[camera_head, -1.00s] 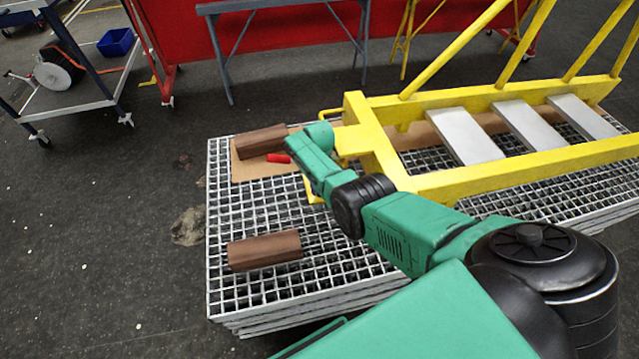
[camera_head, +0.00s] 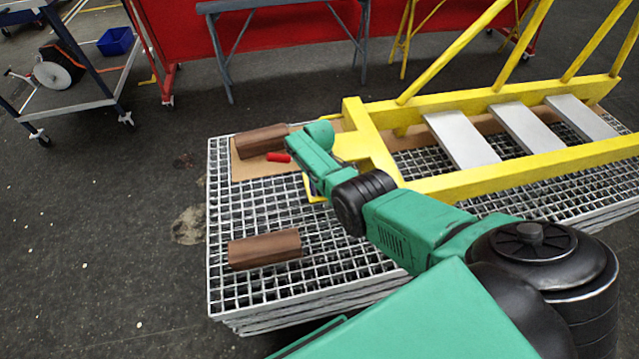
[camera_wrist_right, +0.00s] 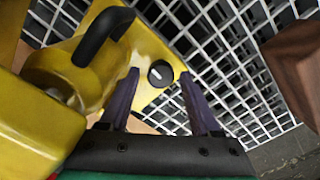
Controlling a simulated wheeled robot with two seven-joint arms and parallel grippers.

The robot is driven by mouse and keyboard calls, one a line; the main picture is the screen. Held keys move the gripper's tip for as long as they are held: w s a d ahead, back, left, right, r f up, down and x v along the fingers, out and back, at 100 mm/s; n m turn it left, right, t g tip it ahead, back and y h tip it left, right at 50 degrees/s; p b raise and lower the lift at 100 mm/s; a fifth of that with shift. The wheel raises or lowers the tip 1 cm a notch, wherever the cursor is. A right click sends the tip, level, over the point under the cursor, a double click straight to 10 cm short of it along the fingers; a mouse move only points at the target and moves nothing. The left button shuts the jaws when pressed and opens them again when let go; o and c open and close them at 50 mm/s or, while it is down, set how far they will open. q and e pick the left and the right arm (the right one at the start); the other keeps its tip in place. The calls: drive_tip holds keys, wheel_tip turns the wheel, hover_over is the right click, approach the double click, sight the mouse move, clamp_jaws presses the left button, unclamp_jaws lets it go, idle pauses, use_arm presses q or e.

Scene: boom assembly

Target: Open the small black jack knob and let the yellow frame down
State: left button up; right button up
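The yellow frame (camera_head: 520,166), with its grey steps, lies along the grating at the right in the head view. Its left end is partly behind my right arm. In the right wrist view the small black jack knob (camera_wrist_right: 160,73) sits on a yellow plate (camera_wrist_right: 146,50) and has a light mark across it. My right gripper (camera_wrist_right: 161,76) is open, with one finger on either side of the knob and gaps between. In the head view the gripper and the knob are hidden by my arm. My left gripper is not in view.
A curved black handle (camera_wrist_right: 103,34) stands beside the knob on a yellow round part. Brown blocks lie on the grating, one at the back (camera_head: 262,140) by a red piece (camera_head: 278,157), one at the front (camera_head: 264,250).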

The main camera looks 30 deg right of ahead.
drive_tip(key=shift+r, duration=0.1)
drive_tip(key=shift+r+p, duration=0.35)
wheel_tip(320, 180, up, 6)
drive_tip(key=p, duration=0.3)
drive_tip(key=shift+r+p, duration=0.2)
drive_tip(key=shift+p, duration=0.2)
wheel_tip(320, 180, up, 7)
drive_tip(key=p, duration=0.1)
drive_tip(key=shift+s, duration=0.1)
